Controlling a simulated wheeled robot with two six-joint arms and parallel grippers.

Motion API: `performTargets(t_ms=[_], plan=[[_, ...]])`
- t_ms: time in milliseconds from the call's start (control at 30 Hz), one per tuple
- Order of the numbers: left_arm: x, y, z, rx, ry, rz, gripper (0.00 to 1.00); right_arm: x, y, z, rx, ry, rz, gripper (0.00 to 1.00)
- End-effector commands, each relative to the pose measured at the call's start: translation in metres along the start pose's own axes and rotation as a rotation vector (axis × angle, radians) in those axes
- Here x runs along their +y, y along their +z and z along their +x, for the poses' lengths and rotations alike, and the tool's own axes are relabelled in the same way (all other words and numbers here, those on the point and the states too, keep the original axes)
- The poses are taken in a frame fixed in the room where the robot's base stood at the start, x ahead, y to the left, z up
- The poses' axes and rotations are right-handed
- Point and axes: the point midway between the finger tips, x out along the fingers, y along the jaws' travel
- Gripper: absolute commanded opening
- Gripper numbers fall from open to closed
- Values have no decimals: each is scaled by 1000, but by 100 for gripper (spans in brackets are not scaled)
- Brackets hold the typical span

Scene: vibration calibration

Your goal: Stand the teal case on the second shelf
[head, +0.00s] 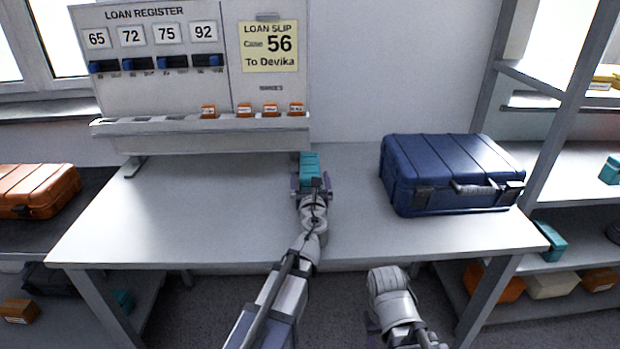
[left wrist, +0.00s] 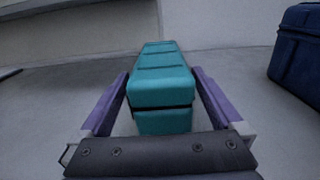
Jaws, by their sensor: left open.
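The teal case (head: 309,166) lies on the table, near the middle and towards the back. In the left wrist view the teal case (left wrist: 160,85) lies lengthwise away from me. My left gripper (head: 311,187) is open, with its purple fingers on either side of the case's near end. In the left wrist view, gaps show between the case and the fingers of the left gripper (left wrist: 162,100). My right arm is at the lower right, in front of the table, and its jaws cannot be made out. The shelf rack (head: 575,155) stands at the right, with several levels.
A large navy case (head: 450,172) stands on the table's right. A loan register board (head: 150,85) with a ledge stands at the back left, its slip reading Case 56. An orange case (head: 38,190) lies at far left. Small teal cases (head: 552,240) sit on the rack. The table's left is clear.

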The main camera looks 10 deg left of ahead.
Motion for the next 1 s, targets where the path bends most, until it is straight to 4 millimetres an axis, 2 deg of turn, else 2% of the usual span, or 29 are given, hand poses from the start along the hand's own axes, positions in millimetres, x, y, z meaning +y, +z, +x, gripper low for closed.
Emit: performTargets(t_ms=[33,200,467,1000], plan=[[-2,3,12,0,1,0,100,0,0,-3,0,0,0,50],[-2,3,34,0,1,0,100,0,0,-3,0,0,0,50],[-2,3,36,0,0,0,100,0,0,-3,0,0,0,50],[-2,3,35,0,0,0,39,0,0,-3,0,0,0,50]])
